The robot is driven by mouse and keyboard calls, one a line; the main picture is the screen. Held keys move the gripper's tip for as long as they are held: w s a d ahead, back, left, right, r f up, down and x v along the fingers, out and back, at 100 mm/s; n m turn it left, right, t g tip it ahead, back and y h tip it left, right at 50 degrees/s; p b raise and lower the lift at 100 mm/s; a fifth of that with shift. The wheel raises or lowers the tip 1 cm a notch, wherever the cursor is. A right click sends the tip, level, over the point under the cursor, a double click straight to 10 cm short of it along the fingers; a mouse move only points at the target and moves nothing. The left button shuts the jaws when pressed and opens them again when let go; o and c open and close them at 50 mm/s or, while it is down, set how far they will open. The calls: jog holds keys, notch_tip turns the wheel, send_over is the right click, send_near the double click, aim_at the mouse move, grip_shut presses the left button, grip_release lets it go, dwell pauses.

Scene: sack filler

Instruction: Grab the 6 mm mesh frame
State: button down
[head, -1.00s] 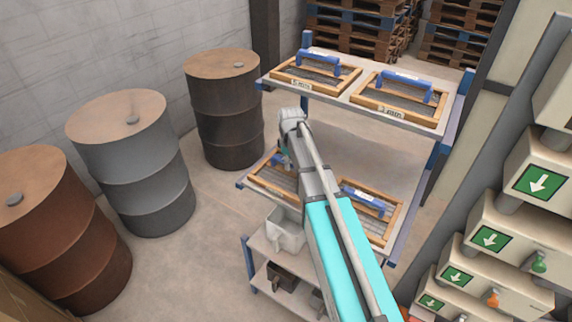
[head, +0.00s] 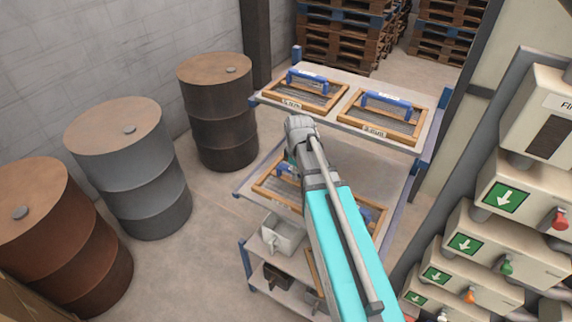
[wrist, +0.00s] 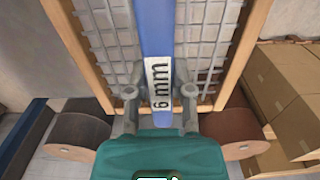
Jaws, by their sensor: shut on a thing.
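The 6 mm mesh frame (wrist: 115,40) fills the top of the wrist view, with grey wire mesh, wooden side bars and a blue handle (wrist: 155,22). The white label on it reads "6 mm". My gripper (wrist: 158,100) is shut on the blue handle, one finger on each side of it. In the head view this frame (head: 268,187) shows at the left of the lower shelf, under my gripper, which hides part of it. I cannot tell whether it touches the shelf.
Another frame (head: 376,215) lies to the right on the lower shelf, mostly behind my arm. Two labelled frames (head: 305,95) (head: 383,116) lie on the upper shelf, close above my wrist. A white bin (head: 283,235) sits below. Barrels (head: 215,110) stand left; a valve panel (head: 505,195) stands right.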

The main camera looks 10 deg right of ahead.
jog(key=s, duration=0.1)
jog(key=s+r, duration=0.1)
jog(key=s+d+p, duration=0.1)
jog(key=shift+s+r, duration=0.3)
jog(key=shift+r, duration=0.05)
jog(key=shift+f, duration=0.1)
dwell(0.4)
